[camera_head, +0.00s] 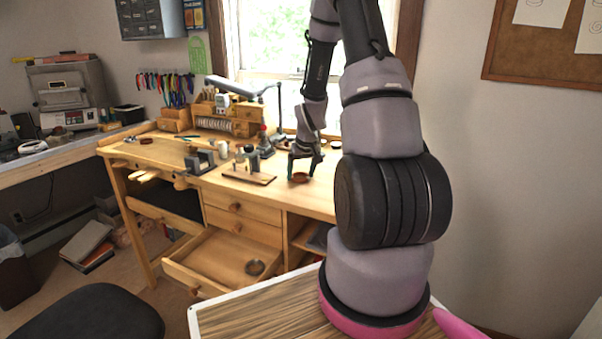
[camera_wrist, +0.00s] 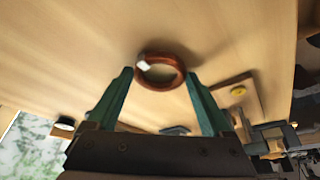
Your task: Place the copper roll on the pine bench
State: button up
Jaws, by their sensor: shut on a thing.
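The copper roll (camera_wrist: 173,82) is a small reddish-brown ring between my gripper's green fingertips in the wrist view. In the head view the copper roll (camera_head: 300,178) shows at the pine bench's (camera_head: 325,190) top, near its right part. My gripper (camera_head: 302,170) points down there, and it also shows in the wrist view (camera_wrist: 160,75), shut on the roll. A shadow lies close beside the roll on the wood. Whether the roll touches the bench top or is just above it, I cannot tell.
A wooden block with small tools (camera_head: 248,175) stands left of my gripper. A lamp, small drawers and a gauge stand at the back. An open lower drawer (camera_head: 215,262) holds a dark round item (camera_head: 255,267). Bare bench top lies in front of my gripper.

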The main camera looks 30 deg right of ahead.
jog(key=o, duration=1.2)
jog(key=shift+f, duration=0.1)
jog(key=shift+s+r, duration=0.1)
jog(key=shift+r, duration=0.45)
jog(key=s+a+r+t, duration=0.1)
jog(key=s+a+r, duration=0.25)
jog(key=r, duration=0.55)
jog(key=s+a+r+m, duration=0.1)
jog(key=s+a+r, duration=0.2)
jog(key=s+r, duration=0.35)
jog(key=s+a+r+t, duration=0.1)
jog(key=s+a+r, duration=0.2)
jog(key=r, duration=0.8)
jog(key=shift+s+a+r+m+t+y, duration=0.1)
jog(key=shift+s+a+r+m+y, duration=0.3)
jog(key=shift+s+a+r, duration=1.25)
jog(key=shift+s+a+r+m+t+y, duration=0.15)
jog(key=shift+s+a+r+y, duration=0.35)
jog(key=shift+s, duration=2.25)
jog(key=shift+s+a+r+m+t+y, duration=0.1)
jog(key=shift+s+a+r+m+y, duration=0.35)
jog(key=shift+s+a+r, duration=1.2)
